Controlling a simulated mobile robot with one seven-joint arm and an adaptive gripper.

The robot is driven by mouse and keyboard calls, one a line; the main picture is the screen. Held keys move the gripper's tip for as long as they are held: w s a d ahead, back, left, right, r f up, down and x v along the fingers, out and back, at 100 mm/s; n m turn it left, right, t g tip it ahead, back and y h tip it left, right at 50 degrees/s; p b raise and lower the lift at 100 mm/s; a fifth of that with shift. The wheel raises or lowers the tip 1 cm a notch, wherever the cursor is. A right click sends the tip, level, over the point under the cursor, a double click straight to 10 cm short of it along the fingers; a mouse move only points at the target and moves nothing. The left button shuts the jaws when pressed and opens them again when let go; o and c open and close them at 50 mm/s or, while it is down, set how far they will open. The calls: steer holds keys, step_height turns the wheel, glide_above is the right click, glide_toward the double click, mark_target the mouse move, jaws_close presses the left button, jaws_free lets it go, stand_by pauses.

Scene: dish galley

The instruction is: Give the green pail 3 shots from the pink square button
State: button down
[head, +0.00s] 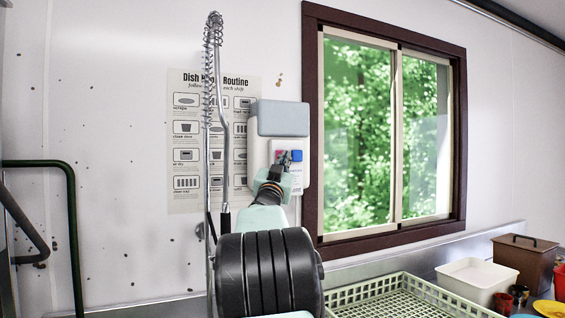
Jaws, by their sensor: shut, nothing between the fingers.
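A white dispenser with a grey-blue top (283,120) is fixed to the wall left of the window. On its front are a pink button (279,154), partly covered by my gripper, and a blue button (297,155) to its right. My gripper (285,157) is shut and empty, with its tips at or just in front of the pink button. I cannot tell whether they touch it. No green pail can be made out; my arm hides the area below the dispenser.
A coiled spray hose (213,70) stands close left of my arm, in front of a poster (187,140). A pale green dish rack (400,290), a white tub (475,280) and a brown lidded box (525,260) are at the lower right.

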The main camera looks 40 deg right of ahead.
steer(key=shift+s, duration=0.2)
stand_by(0.3)
steer(key=shift+w+r, duration=0.1)
steer(key=shift+w, duration=0.05)
steer(key=shift+w, duration=0.15)
steer(key=shift+w+d+p, duration=0.25)
steer(key=shift+w+p, duration=0.4)
steer(key=shift+w, duration=0.1)
stand_by(1.2)
steer(key=shift+s+b, duration=0.15)
steer(key=shift+b, duration=0.15)
steer(key=shift+s+a+b, duration=0.3)
steer(key=shift+s+b, duration=0.6)
steer(key=shift+b, duration=0.05)
